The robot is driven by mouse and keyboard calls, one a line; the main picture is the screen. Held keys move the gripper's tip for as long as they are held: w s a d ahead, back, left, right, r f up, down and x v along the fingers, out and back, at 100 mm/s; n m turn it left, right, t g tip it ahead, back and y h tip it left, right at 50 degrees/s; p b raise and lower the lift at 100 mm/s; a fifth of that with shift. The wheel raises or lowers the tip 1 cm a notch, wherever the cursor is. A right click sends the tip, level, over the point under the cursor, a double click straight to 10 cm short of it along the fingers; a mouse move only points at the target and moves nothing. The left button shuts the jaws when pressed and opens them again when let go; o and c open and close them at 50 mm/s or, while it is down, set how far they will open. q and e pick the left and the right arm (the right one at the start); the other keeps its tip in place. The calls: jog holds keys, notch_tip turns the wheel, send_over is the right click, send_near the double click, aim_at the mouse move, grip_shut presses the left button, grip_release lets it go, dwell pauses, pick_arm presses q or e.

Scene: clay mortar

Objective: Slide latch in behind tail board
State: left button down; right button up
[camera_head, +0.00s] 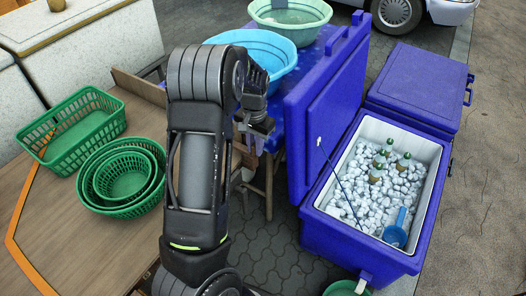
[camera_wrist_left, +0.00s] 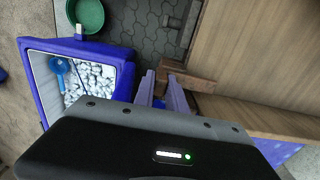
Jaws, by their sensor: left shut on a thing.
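My left gripper (camera_head: 262,135) hangs between the wooden cart and the open blue cooler, its fingers partly hidden by my arm in the head view. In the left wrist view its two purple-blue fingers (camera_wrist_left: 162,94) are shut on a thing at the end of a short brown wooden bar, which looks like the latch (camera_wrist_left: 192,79). The finger contact is hard to see. The bar lies close to the edge of a large wooden panel (camera_wrist_left: 260,50). A wooden board, perhaps the tail board (camera_head: 137,87), stands at the cart's end. My right gripper is not in view.
Green baskets (camera_head: 75,130) sit on the wooden cart top (camera_head: 50,225). The open cooler (camera_head: 350,240) holds ice, bottles and a blue scoop. Basins (camera_head: 290,15) stand on a blue-covered table behind. Grey paving (camera_head: 265,235) shows between cart and cooler.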

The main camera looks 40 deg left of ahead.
pick_arm(q)
jog(key=shift+a+r, duration=0.1)
jog(key=shift+a, duration=0.4)
jog(key=c, duration=1.4)
grip_release()
jog(key=shift+a, duration=0.1)
jog(key=shift+o, duration=0.2)
notch_tip(320, 180, up, 8)
jog(key=shift+b, duration=0.4)
jog(key=shift+f, duration=0.2)
